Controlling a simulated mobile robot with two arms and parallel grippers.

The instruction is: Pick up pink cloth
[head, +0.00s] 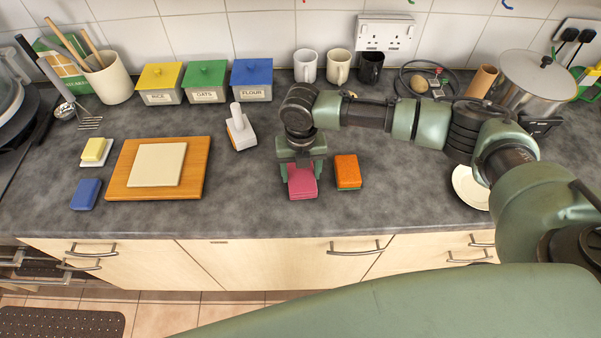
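The pink cloth (302,182) is a small folded pad in the middle of the grey counter, near its front edge. My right gripper (301,188) points down over it, with one finger at its left side and one at its right side. The fingers stand apart with the cloth between them; I cannot tell whether they press on it. The gripper's body hides the cloth's back part. My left gripper is not in view.
An orange sponge (347,171) lies just right of the cloth. A white-handled brush (240,129) is behind left. A wooden board (197,175) with a cream slab (157,165) lies left. Mugs (338,66) stand behind; a plate (467,190) lies right. Counter between board and cloth is clear.

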